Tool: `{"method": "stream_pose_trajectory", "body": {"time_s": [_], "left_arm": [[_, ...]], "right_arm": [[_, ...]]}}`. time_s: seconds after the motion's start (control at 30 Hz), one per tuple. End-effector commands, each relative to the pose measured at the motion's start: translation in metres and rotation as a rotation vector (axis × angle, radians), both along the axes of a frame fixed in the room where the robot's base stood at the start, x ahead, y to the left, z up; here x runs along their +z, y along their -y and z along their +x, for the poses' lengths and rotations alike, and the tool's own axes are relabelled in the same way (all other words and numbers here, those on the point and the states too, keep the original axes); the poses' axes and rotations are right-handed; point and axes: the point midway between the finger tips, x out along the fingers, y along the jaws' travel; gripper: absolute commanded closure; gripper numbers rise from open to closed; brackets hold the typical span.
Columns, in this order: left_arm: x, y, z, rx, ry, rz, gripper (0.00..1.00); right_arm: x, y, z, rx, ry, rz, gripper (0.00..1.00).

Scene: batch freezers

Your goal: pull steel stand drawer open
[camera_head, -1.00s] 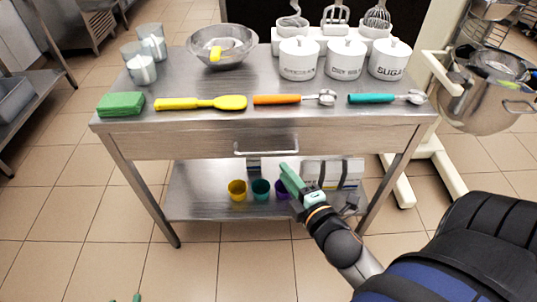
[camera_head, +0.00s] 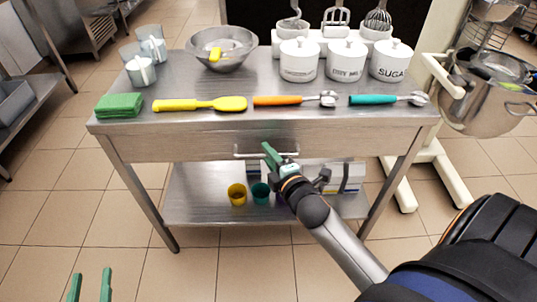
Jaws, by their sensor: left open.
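The steel stand (camera_head: 200,145) faces me, with its drawer front under the top and flush with the frame. The drawer's bar handle (camera_head: 245,155) is at the middle of the front. My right gripper (camera_head: 270,155) is at the handle and covers its middle part. Its green fingers overlap in the view, so I cannot tell whether they are apart or touch the bar. My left gripper (camera_head: 91,284) is at the bottom left edge, low in front of the stand, with its two green fingertips apart and nothing between them.
On top are a green sponge (camera_head: 119,105), a yellow spatula (camera_head: 200,104), two scoops, cups, a steel bowl (camera_head: 222,48) and white canisters (camera_head: 345,61). The lower shelf holds a yellow cup (camera_head: 237,194) and a teal cup (camera_head: 261,192). A mixer (camera_head: 490,95) stands at right. Floor in front is clear.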

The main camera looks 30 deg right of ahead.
Motion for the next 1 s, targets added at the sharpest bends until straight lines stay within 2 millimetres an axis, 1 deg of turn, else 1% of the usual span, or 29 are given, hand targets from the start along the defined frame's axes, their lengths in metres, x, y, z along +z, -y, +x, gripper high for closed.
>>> {"method": "stream_pose_trajectory", "body": {"time_s": [0.07,0.3,1.0], "left_arm": [[0.0001,-0.0001,0.0000,0.000,0.000,0.000,0.50],[-0.0001,-0.0002,0.0000,0.000,-0.001,0.000,0.50],[-0.0006,-0.0001,-0.0001,0.000,-0.003,0.001,0.50]], "right_arm": [[0.0000,0.0000,-0.0001,0.000,0.000,0.000,0.73],[0.0000,0.0000,-0.0003,0.000,0.000,0.000,1.00],[-0.0004,0.0001,-0.0005,0.000,-0.001,0.000,1.00]]}}
